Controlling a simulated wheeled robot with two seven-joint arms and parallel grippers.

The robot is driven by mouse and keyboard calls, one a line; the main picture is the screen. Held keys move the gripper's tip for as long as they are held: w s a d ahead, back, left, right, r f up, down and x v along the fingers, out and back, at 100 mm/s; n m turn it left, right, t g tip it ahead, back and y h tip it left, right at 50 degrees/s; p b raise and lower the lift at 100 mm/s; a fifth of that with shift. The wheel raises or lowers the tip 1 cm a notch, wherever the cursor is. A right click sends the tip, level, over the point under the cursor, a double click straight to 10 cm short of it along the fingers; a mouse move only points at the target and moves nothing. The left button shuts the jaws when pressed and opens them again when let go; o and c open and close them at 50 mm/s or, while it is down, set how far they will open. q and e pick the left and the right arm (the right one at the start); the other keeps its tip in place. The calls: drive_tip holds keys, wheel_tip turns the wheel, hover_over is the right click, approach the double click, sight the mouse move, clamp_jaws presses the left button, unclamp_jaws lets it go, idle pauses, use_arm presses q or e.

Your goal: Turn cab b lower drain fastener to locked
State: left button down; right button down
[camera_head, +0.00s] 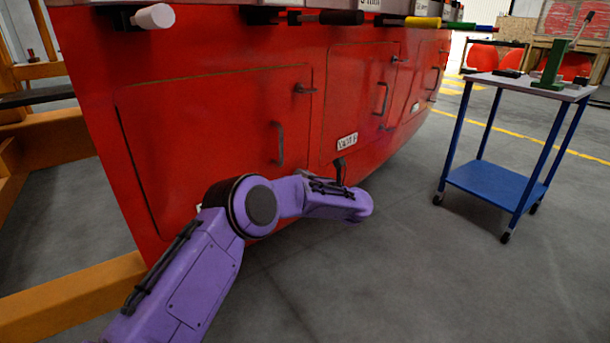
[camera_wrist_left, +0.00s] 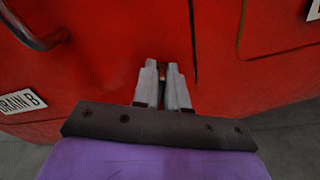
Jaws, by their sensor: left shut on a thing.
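My left gripper (camera_wrist_left: 163,72) is shut on a small brownish piece (camera_wrist_left: 162,74) that fits the lower drain fastener, at the red nosecone's skin. The fingers hide most of it, so its angle cannot be told. A white DRAIN B label (camera_wrist_left: 20,101) is to the left in the left wrist view, below a curved grey handle (camera_wrist_left: 36,38). In the head view my purple left arm (camera_head: 290,195) reaches along the lower edge of the red nosecone (camera_head: 230,60); its fingertips cannot be made out there. My right gripper is not in view.
A blue wheeled cart (camera_head: 495,182) with a green tool (camera_head: 553,65) on top stands to the right. Several coloured handles, one of them white (camera_head: 153,17), stick out above the panels. An orange frame (camera_head: 75,295) is at the left. Floor between nosecone and cart is clear.

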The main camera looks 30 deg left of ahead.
use_arm(q)
drive_tip(key=m+p, duration=0.1)
drive_tip(key=m, duration=0.2)
drive_tip(key=m+p, duration=0.1)
drive_tip(key=m, duration=0.2)
drive_tip(key=shift+w+d+f, duration=0.1)
drive_tip(key=shift+w+f, duration=0.05)
drive_tip(key=shift+w, duration=0.05)
drive_tip(key=shift+w+f+m+p, duration=0.15)
drive_tip(key=shift+m+p, duration=0.15)
drive_tip(key=shift+m, duration=0.85)
drive_tip(key=shift+s+f+m+p, duration=0.1)
drive_tip(key=shift+m+p, duration=0.25)
drive_tip(key=shift+m, duration=0.75)
drive_tip(key=shift+w+f+m+p, duration=0.15)
drive_tip(key=shift+m+p, duration=0.15)
drive_tip(key=shift+m, duration=0.85)
drive_tip(key=shift+s+f, duration=0.1)
drive_tip(key=c, duration=1.3)
unclamp_jaws()
drive_tip(key=shift+o, duration=0.2)
drive_tip(key=p+v, duration=0.1)
drive_tip(key=v, duration=0.9)
drive_tip(key=shift+s+d, duration=0.15)
drive_tip(key=shift+d, duration=0.1)
